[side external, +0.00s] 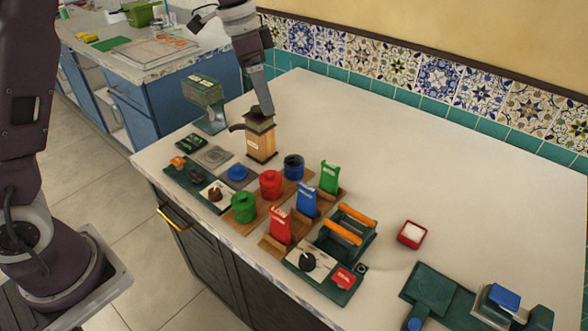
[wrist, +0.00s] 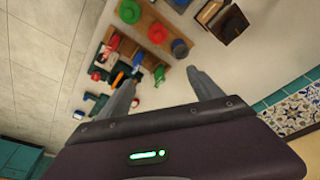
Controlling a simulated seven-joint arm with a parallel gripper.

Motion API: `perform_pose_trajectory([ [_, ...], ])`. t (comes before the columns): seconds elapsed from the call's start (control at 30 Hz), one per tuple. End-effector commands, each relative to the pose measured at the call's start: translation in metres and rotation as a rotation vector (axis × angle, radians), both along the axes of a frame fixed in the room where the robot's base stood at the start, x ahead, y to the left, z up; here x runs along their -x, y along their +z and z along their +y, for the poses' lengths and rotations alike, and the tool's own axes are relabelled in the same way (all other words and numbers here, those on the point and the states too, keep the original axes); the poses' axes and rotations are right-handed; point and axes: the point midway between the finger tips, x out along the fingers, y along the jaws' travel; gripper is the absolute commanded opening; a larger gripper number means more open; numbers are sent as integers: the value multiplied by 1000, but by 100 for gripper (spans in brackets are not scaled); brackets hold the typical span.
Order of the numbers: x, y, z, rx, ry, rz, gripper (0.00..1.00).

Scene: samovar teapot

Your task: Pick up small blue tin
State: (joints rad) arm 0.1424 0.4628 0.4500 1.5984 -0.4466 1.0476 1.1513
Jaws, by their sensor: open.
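The small blue tin (side external: 293,166) stands at the back end of a wooden tray, with a dark top.
A red tin (side external: 270,184) and a green tin (side external: 243,206) share the tray. Red, blue and green upright packets (side external: 306,198) stand to the right, beside a dark rack with orange bars (side external: 346,228). The back right of the counter is clear.

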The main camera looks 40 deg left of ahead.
Motion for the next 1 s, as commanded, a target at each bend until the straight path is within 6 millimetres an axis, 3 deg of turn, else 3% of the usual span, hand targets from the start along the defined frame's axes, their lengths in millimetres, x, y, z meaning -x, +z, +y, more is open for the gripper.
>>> perform_pose_trajectory([
  [0.03, -26, -35, 5, -41, -90, 27, 75],
  [0.1, -55, -79, 10, -95, -240, 49, 75],
  [0.2, -80, -134, 11, -156, -435, 77, 75],
  [0.3, -90, -168, 10, -187, -564, 96, 75],
  [0.8, -96, -249, 0, -198, -623, 106, 75],
  [1.0, -97, -253, 1, -199, -622, 103, 75],
])
